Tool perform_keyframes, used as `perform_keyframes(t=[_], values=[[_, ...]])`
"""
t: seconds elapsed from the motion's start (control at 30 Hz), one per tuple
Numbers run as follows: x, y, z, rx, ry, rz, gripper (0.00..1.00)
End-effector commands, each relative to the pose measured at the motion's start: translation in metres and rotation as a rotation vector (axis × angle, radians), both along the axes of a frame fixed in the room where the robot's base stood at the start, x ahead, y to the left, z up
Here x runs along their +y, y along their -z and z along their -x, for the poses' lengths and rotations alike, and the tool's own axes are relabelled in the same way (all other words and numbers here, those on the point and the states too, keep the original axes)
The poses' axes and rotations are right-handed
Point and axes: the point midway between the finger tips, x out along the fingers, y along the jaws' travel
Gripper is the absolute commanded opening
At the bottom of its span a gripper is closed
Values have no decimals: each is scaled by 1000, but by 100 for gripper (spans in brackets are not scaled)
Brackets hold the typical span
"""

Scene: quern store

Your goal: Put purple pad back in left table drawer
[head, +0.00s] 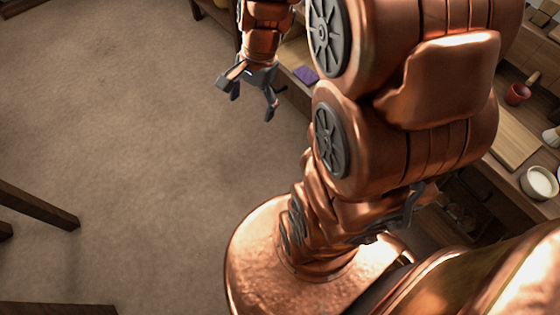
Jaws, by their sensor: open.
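The purple pad (306,75) lies on the wooden table (292,52), just left of my arm's large upper joint. My gripper (252,104) hangs in front of the table edge, to the left of and lower in the picture than the pad. Its dark fingers are spread, and nothing shows between them. It is apart from the pad. The left table drawer cannot be made out; my arm covers much of the table front.
On the table at the right are a red cup (517,94), a white bowl of pale contents (539,182) and a wooden board (514,138). Dark wooden legs (38,204) stand at the lower left. The brown floor (130,120) between is clear.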

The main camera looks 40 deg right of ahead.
Motion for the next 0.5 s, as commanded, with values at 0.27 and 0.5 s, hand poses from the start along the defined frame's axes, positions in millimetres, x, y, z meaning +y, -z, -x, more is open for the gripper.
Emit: perform_keyframes(t=[0.27, 0.5], values=[[55, -20, 98, 42, -749, 33, 89], [59, -26, 159, 90, -1185, 29, 89]])
